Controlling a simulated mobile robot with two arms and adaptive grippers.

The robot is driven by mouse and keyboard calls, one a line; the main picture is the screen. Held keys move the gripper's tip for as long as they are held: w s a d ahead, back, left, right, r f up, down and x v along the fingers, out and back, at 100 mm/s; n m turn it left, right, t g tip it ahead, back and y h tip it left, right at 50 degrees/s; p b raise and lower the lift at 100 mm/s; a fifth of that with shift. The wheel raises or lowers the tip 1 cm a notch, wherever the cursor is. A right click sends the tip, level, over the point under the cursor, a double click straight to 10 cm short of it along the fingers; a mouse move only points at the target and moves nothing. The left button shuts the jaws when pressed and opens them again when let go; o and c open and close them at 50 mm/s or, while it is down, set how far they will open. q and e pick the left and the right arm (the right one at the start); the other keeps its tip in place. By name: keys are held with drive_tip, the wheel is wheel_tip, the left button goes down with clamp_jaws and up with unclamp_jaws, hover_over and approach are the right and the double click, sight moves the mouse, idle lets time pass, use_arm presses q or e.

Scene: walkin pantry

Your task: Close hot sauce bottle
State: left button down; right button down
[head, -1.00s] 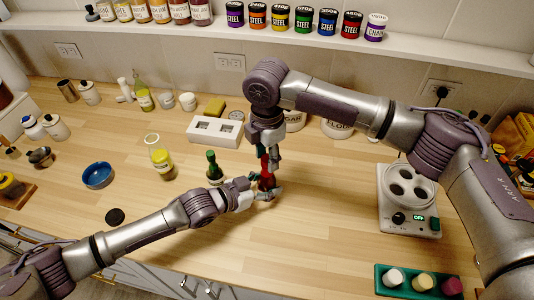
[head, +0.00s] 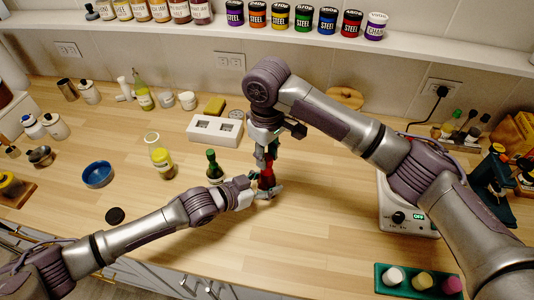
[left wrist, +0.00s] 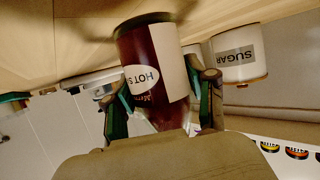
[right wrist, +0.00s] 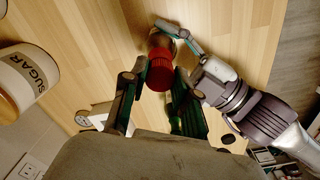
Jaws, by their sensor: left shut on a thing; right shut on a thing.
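The hot sauce bottle (head: 267,183) is dark red, with a "HOT S" label in the left wrist view (left wrist: 150,75). It stands near the middle of the wooden counter. My left gripper (head: 262,191) is shut around its body from the left. A red ribbed cap (right wrist: 160,70) is at the bottle's top. My right gripper (head: 265,158) points down from above, with its fingers (right wrist: 158,95) on either side of the cap, shut on it. Whether the cap is fully seated is hidden by the fingers.
A green bottle (head: 213,167) stands close left of the hot sauce. A yellow-filled jar (head: 160,160), a blue bowl (head: 97,175) and a black disc (head: 115,215) are further left. The front middle counter is clear.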

drive_tip(key=c, duration=0.8)
unclamp_jaws()
wheel_tip(320, 180, up, 12)
use_arm(q)
drive_tip(key=shift+c, duration=1.4)
unclamp_jaws()
